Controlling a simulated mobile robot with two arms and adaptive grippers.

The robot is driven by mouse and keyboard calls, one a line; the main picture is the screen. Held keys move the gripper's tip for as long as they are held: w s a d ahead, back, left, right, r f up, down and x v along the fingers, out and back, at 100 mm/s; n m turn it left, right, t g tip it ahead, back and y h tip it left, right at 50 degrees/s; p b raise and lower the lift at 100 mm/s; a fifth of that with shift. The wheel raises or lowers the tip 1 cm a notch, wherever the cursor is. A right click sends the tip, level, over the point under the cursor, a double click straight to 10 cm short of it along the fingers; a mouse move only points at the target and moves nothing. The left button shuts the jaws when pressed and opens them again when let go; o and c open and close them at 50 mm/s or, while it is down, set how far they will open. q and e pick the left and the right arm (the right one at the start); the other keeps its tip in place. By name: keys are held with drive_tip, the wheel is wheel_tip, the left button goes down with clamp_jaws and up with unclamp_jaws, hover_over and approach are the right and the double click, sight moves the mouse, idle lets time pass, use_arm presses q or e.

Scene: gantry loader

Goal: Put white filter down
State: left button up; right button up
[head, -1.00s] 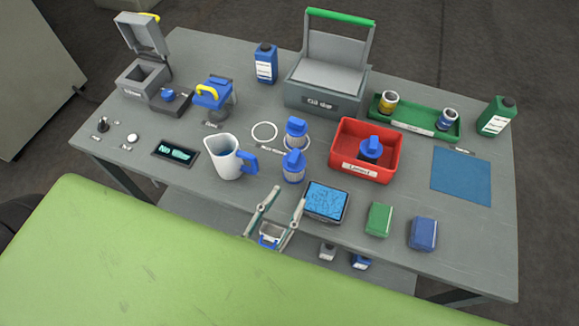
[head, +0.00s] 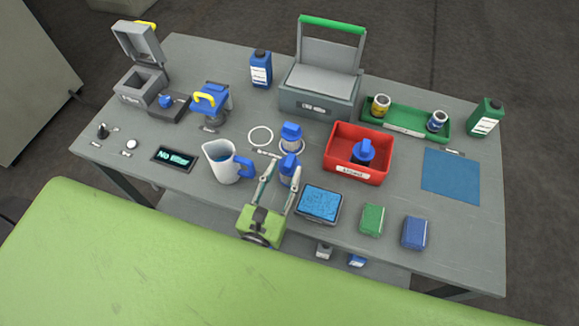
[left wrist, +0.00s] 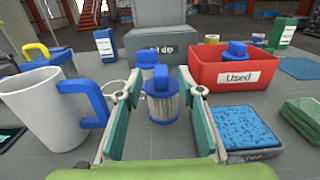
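A blue-capped filter with a pale ribbed body (head: 288,173) stands upright on the grey table; it also shows in the left wrist view (left wrist: 163,103). A second blue-capped pale filter (head: 291,138) stands just behind it, near the white rings. My left gripper (head: 278,166) reaches over the table's front edge. Its fingers (left wrist: 160,82) are open, one on each side of the front filter, with gaps visible in the left wrist view. I cannot tell which filter is the task's white one. My right gripper is not in view.
A white jug (head: 222,168) with a blue handle stands close left of my gripper. A blue sponge in a tray (head: 319,204) is at its right. The red "Used" bin (head: 354,176), holding a dark blue-capped filter (head: 363,151), is further right. A grey lidded box (head: 319,103) stands behind.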

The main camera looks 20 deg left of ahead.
sight(287, 167)
use_arm(q)
drive_tip(key=shift+w+d+f, duration=0.1)
drive_tip(key=shift+w, duration=1.4)
clamp_jaws()
